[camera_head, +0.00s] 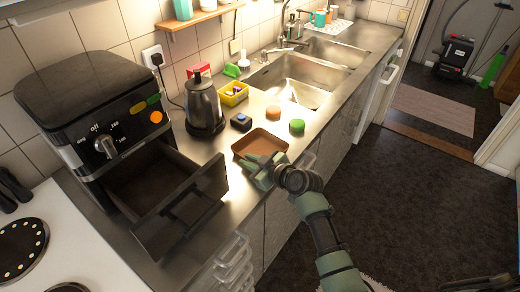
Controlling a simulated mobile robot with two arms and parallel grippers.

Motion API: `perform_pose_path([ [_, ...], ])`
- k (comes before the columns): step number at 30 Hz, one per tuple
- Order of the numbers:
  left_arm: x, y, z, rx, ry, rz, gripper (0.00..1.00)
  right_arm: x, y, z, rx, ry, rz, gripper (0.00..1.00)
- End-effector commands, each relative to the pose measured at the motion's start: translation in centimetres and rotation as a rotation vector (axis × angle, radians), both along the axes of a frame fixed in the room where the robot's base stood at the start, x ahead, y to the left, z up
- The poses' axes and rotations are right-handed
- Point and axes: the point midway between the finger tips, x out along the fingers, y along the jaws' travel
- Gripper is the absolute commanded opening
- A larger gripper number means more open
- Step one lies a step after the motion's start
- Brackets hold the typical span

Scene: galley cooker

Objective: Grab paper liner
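The paper liner (260,143) looks like a shallow brown square tray with a raised rim. It lies on the steel counter, right of the open air fryer drawer. My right gripper (254,172) is at the liner's near edge, its fingers pointing left. The fingers overlap the near rim in the picture. I cannot tell whether they touch it or how far apart they are. My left gripper is not in view.
The air fryer (95,110) has its drawer (180,205) pulled out left of my gripper. A kettle (204,105), a yellow box (233,94), and green (297,126) and orange (273,113) round items stand behind the liner. Sinks (300,80) lie beyond.

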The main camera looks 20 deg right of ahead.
Motion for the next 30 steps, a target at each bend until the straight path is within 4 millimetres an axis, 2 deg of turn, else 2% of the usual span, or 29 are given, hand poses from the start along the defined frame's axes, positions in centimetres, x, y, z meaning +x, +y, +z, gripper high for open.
perform_pose_path([
  [4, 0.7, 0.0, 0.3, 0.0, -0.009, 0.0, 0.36, 1.2, 0.7, -0.5, 0.001, 0.001, 0.001, 0.14],
  [12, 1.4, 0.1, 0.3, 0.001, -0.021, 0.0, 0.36, 1.5, 0.8, -0.7, 0.001, -0.001, 0.0, 0.14],
  [14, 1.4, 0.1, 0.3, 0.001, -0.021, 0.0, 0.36, 1.4, 0.7, -0.7, 0.001, -0.001, 0.0, 0.0],
  [25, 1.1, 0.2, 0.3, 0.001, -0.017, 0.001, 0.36, 1.4, 0.7, -0.6, 0.0, 0.0, 0.0, 0.0],
  [30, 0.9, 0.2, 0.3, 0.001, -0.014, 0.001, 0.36, 1.5, 0.7, 0.2, -0.001, -0.003, 0.002, 0.0],
])
